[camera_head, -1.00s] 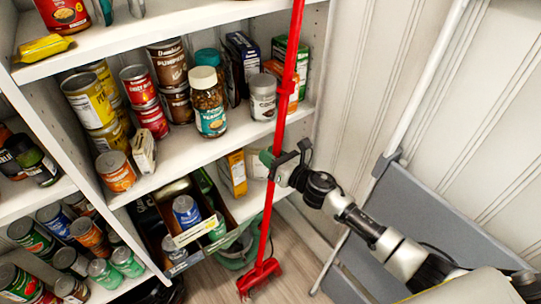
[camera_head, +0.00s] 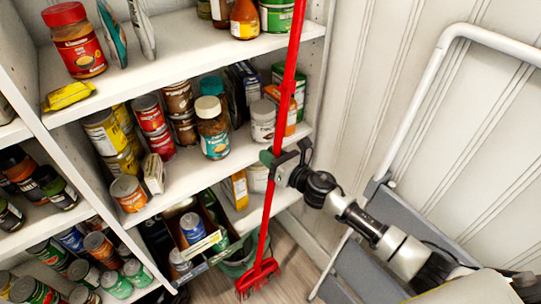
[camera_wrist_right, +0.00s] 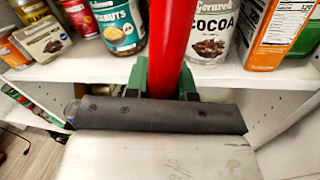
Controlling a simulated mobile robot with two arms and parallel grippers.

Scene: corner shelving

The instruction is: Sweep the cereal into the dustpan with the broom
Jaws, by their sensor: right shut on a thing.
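The red broom (camera_head: 280,122) stands nearly upright in front of the shelves, its handle rising out of the top of the head view. Its red head (camera_head: 257,279) is at the bottom, just above or on the wood floor; I cannot tell which. My right gripper (camera_head: 272,160) is shut on the handle. In the right wrist view the red handle (camera_wrist_right: 167,50) runs between the gripper's green fingers. My left gripper is not in view. I see no cereal on the floor and no dustpan.
White shelves (camera_head: 200,170) with cans, jars and boxes fill the left and middle. A greenish bucket (camera_head: 237,265) sits on the floor beside the broom head. A grey folding thing with a white tubular frame (camera_head: 412,92) leans on the panelled wall at right. Little bare floor shows.

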